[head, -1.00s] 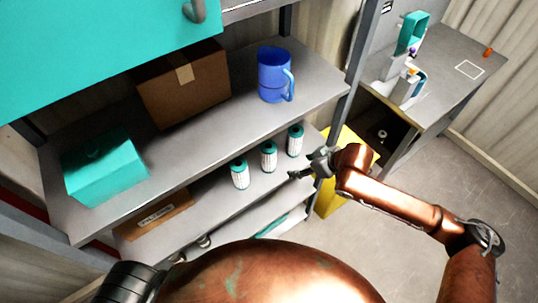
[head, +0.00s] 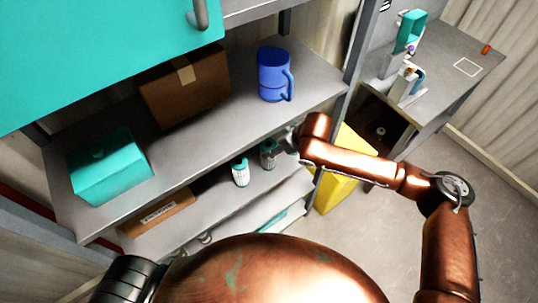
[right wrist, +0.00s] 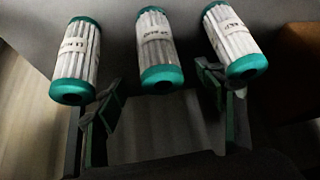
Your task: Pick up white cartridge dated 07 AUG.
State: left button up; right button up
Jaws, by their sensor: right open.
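Several views show white pleated cartridges with teal end caps on the middle shelf. The right wrist view shows three: left (right wrist: 75,60), middle (right wrist: 155,45) and right (right wrist: 231,38). Each has a label, too blurred for me to read a date. My right gripper (head: 284,140) is open and empty at the row. In the wrist view its fingers (right wrist: 160,98) are spread either side of the middle cartridge's near end. My left gripper is out of view.
The upper shelf (head: 215,125) overhangs the cartridges and holds a blue mug (head: 274,75), a cardboard box (head: 185,85) and a teal box (head: 108,165). A small brown box (head: 158,212) lies left of the row. A yellow bin (head: 342,170) stands right of the shelf.

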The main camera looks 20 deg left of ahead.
aim_at(271, 148)
jog(key=x, duration=0.5)
jog(key=shift+c, duration=0.7)
grip_shut()
jog(key=shift+r, duration=0.1)
